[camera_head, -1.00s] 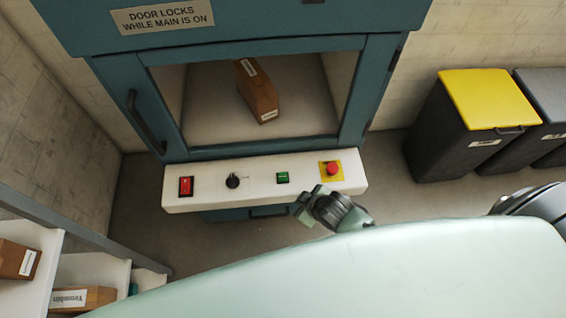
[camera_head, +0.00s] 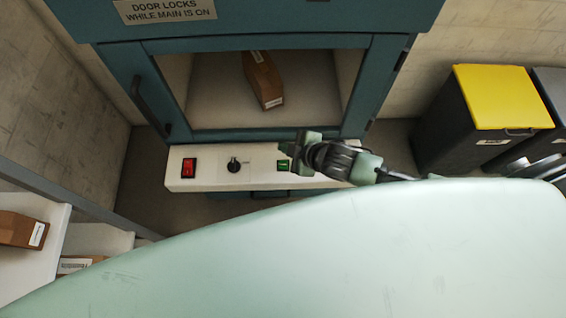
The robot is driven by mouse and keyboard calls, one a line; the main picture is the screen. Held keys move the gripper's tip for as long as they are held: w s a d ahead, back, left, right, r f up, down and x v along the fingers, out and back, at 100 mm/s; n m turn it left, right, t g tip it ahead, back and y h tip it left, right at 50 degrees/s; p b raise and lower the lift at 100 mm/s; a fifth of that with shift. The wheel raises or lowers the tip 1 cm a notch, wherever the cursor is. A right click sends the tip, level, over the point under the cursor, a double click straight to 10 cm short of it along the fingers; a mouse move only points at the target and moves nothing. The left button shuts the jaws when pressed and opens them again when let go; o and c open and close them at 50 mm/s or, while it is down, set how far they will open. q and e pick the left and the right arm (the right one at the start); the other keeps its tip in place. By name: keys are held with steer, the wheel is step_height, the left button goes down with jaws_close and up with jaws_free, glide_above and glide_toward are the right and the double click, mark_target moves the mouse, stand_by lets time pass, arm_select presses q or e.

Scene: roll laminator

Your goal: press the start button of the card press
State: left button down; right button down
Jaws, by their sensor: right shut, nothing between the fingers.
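The card press is the teal machine (camera_head: 120,70) with a white control panel (camera_head: 210,178) along its front. On the panel, from left, are a red rocker switch (camera_head: 189,167), a black knob (camera_head: 234,165) and a green button (camera_head: 282,165). My right gripper (camera_head: 293,150) is shut and empty. In the picture it lies over the panel just right of the green button and partly overlaps it; I cannot tell whether they touch. My right wrist hides the panel's right part, including the red emergency button. My left gripper is not in view.
A brown box (camera_head: 264,80) lies inside the press behind its framed door. A sign above reads "DOOR LOCKS WHILE MAIN IS ON". A yellow-lidded bin (camera_head: 490,100) stands right. A white shelf (camera_head: 45,240) with boxes stands lower left.

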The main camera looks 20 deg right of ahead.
steer(key=b, duration=0.7)
glide_above(286, 167)
step_height(286, 167, down, 6)
steer(key=shift+w+f, duration=0.1)
steer(key=shift+f, duration=0.15)
step_height(286, 167, down, 2)
steer(key=shift+f+b, duration=0.1)
steer(key=shift+b, duration=0.55)
steer(key=shift+a, duration=0.1)
stand_by(0.7)
steer(key=shift+f, duration=0.4)
